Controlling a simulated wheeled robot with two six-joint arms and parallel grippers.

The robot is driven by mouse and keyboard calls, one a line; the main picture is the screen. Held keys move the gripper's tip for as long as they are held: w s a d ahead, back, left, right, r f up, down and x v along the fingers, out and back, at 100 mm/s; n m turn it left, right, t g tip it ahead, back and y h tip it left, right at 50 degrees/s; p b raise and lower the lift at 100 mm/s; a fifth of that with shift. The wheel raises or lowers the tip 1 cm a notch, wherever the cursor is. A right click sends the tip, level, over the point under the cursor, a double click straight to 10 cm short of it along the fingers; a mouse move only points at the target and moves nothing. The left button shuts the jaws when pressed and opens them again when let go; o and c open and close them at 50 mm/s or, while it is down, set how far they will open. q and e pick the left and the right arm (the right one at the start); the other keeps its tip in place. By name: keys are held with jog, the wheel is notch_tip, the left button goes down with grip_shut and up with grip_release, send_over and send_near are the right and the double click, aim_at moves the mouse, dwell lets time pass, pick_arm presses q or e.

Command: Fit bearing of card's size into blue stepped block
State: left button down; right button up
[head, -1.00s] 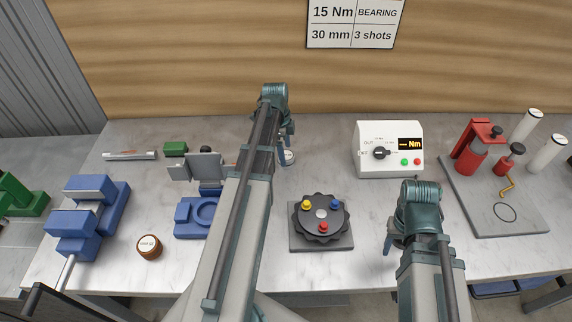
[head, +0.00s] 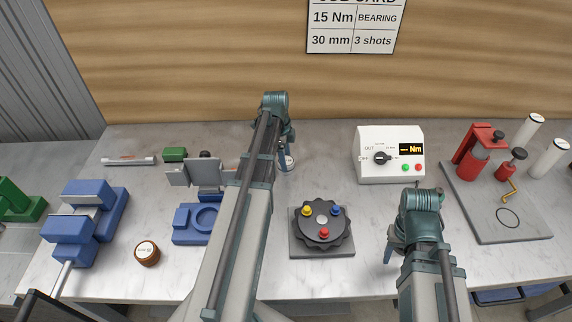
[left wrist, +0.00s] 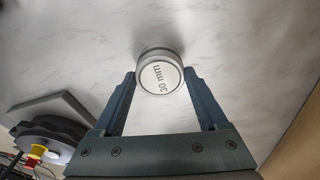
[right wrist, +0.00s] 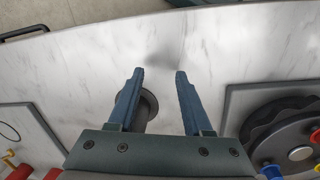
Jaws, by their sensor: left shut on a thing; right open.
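The job card (head: 354,28) on the back wall reads 15 Nm, BEARING, 30 mm, 3 shots. My left gripper (left wrist: 159,82) is shut on a round, grey-rimmed bearing marked 30 mm (left wrist: 160,76). In the head view the bearing (head: 287,163) shows small under that gripper, behind the turntable. The blue stepped block (head: 183,223), with a round recess, lies left of my left arm, which hides its right side. My right gripper (right wrist: 160,72) is open at the bench front; a grey round thing (right wrist: 150,104) shows partly behind one finger.
A dark turntable (head: 322,221) with coloured knobs lies between my arms. A white meter box (head: 390,147) stands behind it. A blue vise (head: 85,221) and a brown labelled disc (head: 147,253) are at left. A red press (head: 472,157) stands at right. A grey upright plate (head: 193,174) stands behind the block.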

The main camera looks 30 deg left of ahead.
pick_arm(q)
jog(key=shift+r, duration=0.15)
pick_arm(e)
jog(key=shift+r, duration=0.15)
pick_arm(q)
notch_tip(320, 180, up, 10)
jog(key=p, duration=1)
pick_arm(e)
notch_tip(320, 180, up, 10)
